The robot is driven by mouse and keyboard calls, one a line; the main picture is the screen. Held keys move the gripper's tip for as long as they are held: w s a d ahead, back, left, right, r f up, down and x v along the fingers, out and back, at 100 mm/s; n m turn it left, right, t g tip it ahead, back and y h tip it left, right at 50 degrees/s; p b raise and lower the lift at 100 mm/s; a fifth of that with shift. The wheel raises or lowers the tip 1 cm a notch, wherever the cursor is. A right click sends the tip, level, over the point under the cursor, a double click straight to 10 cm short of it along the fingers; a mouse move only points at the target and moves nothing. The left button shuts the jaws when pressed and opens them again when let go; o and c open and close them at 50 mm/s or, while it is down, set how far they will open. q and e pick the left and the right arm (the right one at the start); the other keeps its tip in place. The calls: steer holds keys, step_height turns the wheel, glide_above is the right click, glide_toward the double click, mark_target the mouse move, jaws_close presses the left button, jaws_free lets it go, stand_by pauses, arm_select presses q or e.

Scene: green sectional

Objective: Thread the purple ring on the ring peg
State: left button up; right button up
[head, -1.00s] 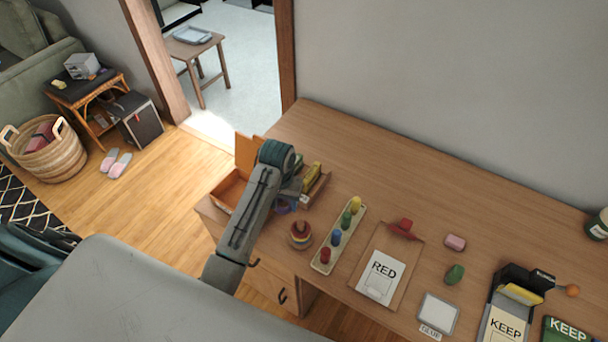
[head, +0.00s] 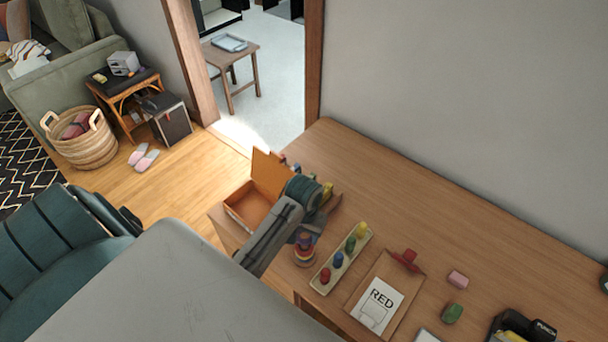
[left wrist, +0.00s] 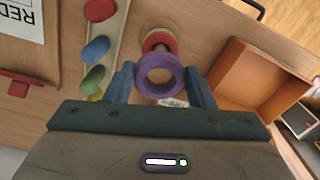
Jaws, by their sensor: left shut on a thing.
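The purple ring (left wrist: 160,77) is held between the fingers of my left gripper (left wrist: 162,84). In the left wrist view I look into its hole, which shows only brown. The ring peg (left wrist: 158,40), with red and yellowish rings stacked on it, is just beyond the purple ring and partly covered by it. In the head view my left gripper (head: 304,239) is right at the top of the ring peg's stack (head: 303,258). I cannot tell whether the peg's tip is inside the ring. My right gripper is not in view.
A block board (head: 317,284) with coloured pegs stands close to the right of the ring peg. An open orange box (head: 240,208) is to the left. A clipboard marked RED (head: 358,296) lies farther right.

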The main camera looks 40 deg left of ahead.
arm_select(q)
steer(key=shift+f, duration=2.7)
steer(key=shift+f, duration=0.1)
steer(key=o, duration=1)
